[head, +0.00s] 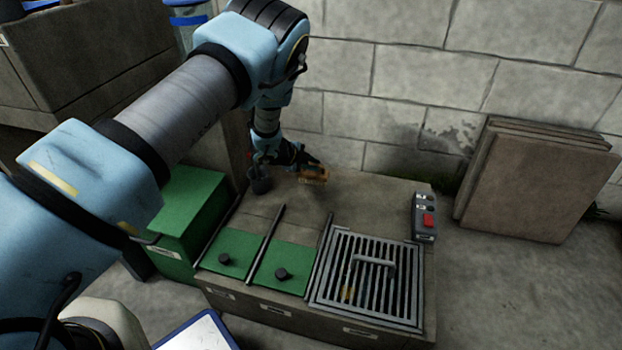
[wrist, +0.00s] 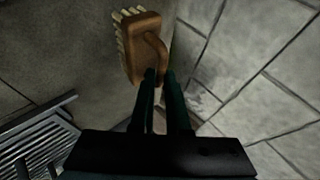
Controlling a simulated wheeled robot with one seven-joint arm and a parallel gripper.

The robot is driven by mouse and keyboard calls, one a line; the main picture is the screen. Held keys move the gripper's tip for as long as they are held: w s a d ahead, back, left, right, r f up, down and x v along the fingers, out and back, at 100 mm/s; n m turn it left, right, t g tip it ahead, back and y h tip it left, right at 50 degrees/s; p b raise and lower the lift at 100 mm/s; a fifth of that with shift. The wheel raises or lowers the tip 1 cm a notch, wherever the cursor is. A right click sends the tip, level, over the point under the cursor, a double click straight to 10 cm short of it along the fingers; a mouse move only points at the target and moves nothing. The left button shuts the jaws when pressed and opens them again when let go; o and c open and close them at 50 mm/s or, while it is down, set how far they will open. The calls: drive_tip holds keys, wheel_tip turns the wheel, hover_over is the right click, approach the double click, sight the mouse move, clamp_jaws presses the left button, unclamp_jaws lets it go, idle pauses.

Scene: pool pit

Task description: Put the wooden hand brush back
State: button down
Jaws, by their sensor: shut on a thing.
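The wooden hand brush (wrist: 143,50) has an orange-brown body with pale bristles along one side. In the head view the brush (head: 314,174) is small, held by my gripper (head: 299,162) over the back part of the stone bench. I cannot tell the exact gap between the brush and the bench top.
The bench has green lids (head: 283,268) with black knobs, a metal grate (head: 366,277) and a control box with a red button (head: 427,221). Slabs (head: 530,185) lean on the block wall behind.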

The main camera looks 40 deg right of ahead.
sight(313, 174)
drive_tip(key=shift+f+b, duration=0.55)
drive_tip(key=shift+f, duration=1.45)
drive_tip(key=shift+f, duration=0.25)
drive_tip(key=c, duration=0.9)
unclamp_jaws()
drive_tip(key=shift+r, duration=0.1)
drive_tip(key=shift+r, duration=0.25)
drive_tip(key=p+v, duration=0.3)
drive_tip(key=v, duration=0.8)
drive_tip(key=shift+a+r, duration=0.2)
drive_tip(key=shift+a, duration=0.2)
